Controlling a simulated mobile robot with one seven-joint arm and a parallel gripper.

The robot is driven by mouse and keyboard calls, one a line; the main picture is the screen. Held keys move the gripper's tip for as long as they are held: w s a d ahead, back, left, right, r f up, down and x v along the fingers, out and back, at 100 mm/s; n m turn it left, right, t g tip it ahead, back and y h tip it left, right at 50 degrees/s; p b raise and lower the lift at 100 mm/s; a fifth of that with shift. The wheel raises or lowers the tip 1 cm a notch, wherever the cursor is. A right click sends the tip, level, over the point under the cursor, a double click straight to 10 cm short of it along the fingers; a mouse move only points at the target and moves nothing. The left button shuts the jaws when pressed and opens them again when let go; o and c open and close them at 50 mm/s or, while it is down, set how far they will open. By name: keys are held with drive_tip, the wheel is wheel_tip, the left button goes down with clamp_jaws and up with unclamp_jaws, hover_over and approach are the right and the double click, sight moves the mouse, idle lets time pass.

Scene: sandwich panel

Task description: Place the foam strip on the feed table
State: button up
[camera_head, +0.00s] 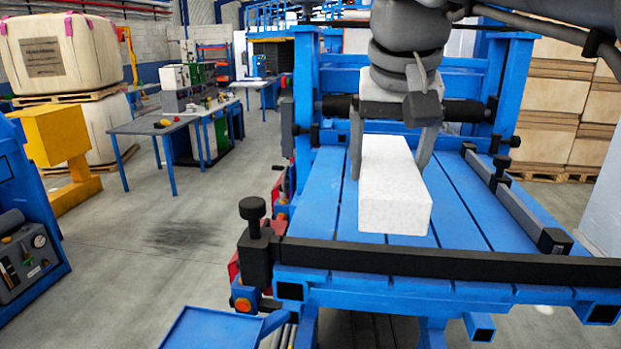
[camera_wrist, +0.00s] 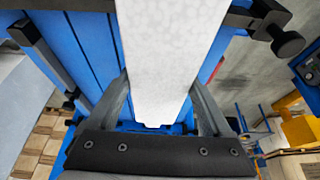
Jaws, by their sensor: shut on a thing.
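The white foam strip (camera_head: 392,190) is a long block held between the two fingers of my gripper (camera_head: 390,160). It points toward the camera, over the blue slatted feed table (camera_head: 330,218). In the wrist view the strip (camera_wrist: 172,50) runs up the middle of the picture, with a finger of my gripper (camera_wrist: 160,105) on each side. The table's blue slats (camera_wrist: 75,40) show beside it. I cannot tell whether the strip's underside touches the slats.
A black bar (camera_head: 420,259) crosses the table's front edge, with a black knob (camera_head: 252,208) at its left end. A grey side rail (camera_head: 510,195) runs along the right. A blue machine frame (camera_head: 308,75) stands behind. Open floor (camera_head: 170,270) lies to the left.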

sight(383, 142)
drive_tip(key=w+f, duration=0.2)
drive_tip(key=w, duration=0.2)
drive_tip(key=w+d+f+p, duration=0.1)
drive_tip(key=w+f, duration=0.1)
drive_tip(key=w, duration=0.1)
drive_tip(key=w+d+f, duration=0.1)
drive_tip(key=w+f, duration=0.2)
drive_tip(key=w, duration=0.1)
drive_tip(key=shift+w+d, duration=0.1)
drive_tip(key=shift+w, duration=0.2)
drive_tip(key=shift+f, duration=2)
drive_tip(key=shift+f, duration=0.2)
drive_tip(key=o, duration=1.3)
drive_tip(key=shift+r, duration=0.1)
drive_tip(key=v, duration=1.2)
drive_tip(key=shift+r+p, duration=0.1)
drive_tip(key=shift+p, duration=0.3)
